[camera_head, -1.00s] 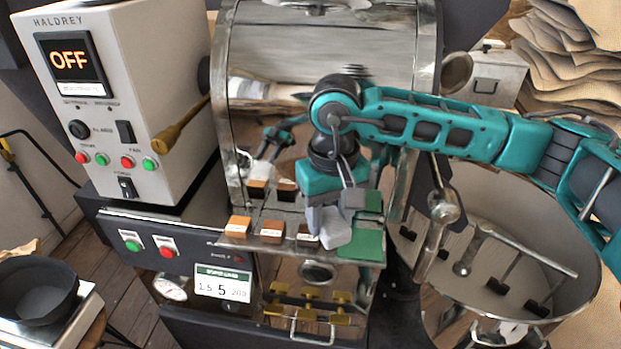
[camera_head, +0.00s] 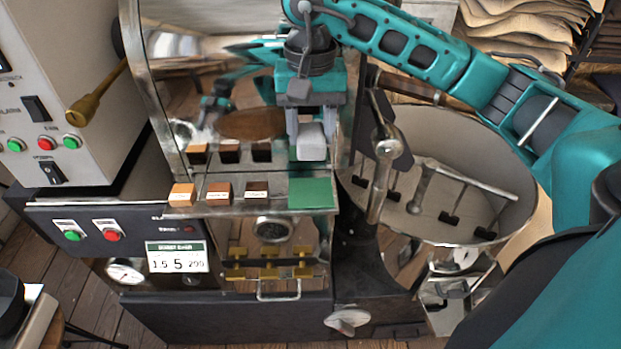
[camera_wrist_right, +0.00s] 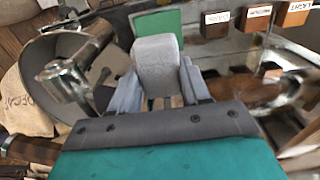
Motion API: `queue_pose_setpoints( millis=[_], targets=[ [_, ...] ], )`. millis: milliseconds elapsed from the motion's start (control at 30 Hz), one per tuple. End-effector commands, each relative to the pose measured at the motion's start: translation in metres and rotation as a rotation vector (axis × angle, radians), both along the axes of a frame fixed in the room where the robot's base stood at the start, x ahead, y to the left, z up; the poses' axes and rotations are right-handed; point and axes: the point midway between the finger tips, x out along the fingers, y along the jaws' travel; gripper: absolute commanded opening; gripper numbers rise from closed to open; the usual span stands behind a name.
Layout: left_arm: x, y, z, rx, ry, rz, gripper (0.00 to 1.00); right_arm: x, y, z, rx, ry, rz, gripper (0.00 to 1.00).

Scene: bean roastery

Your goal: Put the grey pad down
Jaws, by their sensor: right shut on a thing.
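The grey pad (camera_head: 312,143) is a small light-grey block held between the fingers of my right gripper (camera_head: 311,128). My right gripper is shut on it and points down, above and behind a green mat (camera_head: 312,193) at the right end of the roaster's front ledge. In the right wrist view the pad (camera_wrist_right: 157,62) sits between the two grey fingertips (camera_wrist_right: 158,85), with the green mat (camera_wrist_right: 158,25) beyond it. The pad looks apart from the mat, though the exact gap is hard to tell. My left gripper is not in view.
Several coloured wooden blocks (camera_head: 219,191) with labels stand on the metal ledge (camera_head: 238,205) left of the mat. The shiny roaster drum face rises behind the ledge and reflects my arm. A round cooling tray (camera_head: 465,222) with metal stirring arms stands to the right.

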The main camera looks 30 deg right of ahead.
Motion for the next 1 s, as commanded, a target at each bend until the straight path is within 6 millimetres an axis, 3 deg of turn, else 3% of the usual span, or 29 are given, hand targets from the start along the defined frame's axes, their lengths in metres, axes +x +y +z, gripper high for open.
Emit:
queue_pose_setpoints(
  millis=[100, 200, 467, 700, 1000],
  targets=[
    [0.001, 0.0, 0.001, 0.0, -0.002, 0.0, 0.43, -0.001, 0.0, -0.031, 0.0, 0.005, 0.0, 0.22],
    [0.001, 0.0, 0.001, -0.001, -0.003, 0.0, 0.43, -0.001, 0.0, -0.049, -0.001, 0.003, 0.0, 0.22],
    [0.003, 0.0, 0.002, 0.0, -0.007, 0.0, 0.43, 0.0, 0.0, -0.068, 0.0, 0.0, 0.002, 0.22],
    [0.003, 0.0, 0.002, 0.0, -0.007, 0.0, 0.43, 0.0, 0.0, -0.102, 0.0, 0.002, 0.001, 0.22],
    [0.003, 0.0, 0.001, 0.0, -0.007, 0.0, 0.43, 0.0, 0.0, -0.105, 0.0, -0.001, 0.002, 0.22]
  ],
)
